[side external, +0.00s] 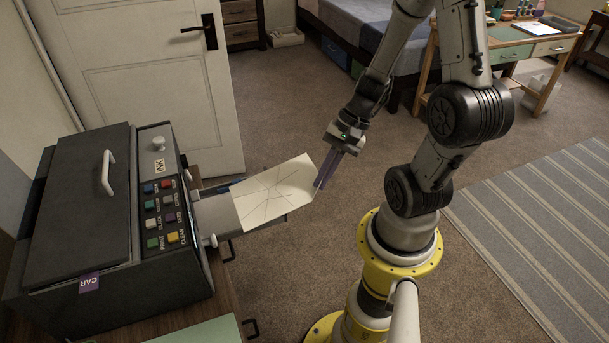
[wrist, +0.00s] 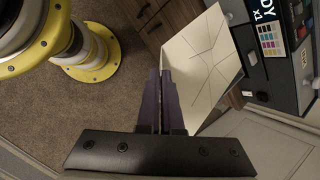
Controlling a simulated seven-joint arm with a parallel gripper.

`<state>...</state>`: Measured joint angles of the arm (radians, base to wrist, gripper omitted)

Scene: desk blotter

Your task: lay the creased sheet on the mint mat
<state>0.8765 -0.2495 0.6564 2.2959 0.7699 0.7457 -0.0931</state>
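The creased sheet (side external: 275,192) is cream, with dark crease lines fanning across it. In the side view its left part lies over the grey tray (side external: 215,214) sticking out of the machine. Its right part reaches past the tray, and its right edge is bent at my fingers. The sheet (wrist: 205,60) also shows in the wrist view, right of my fingers. My gripper (side external: 321,184) has its dark purple fingers close together at that right edge and looks shut on it; the fingers (wrist: 160,75) hide the exact contact. The mint mat (side external: 205,332) shows only partly, at the bottom edge.
A dark machine (side external: 75,220) with coloured buttons stands on a wooden cabinet (side external: 225,285) at the left. A white door (side external: 150,85) is behind it. Open carpet lies beneath my gripper. A bed and a desk (side external: 520,50) are farther back.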

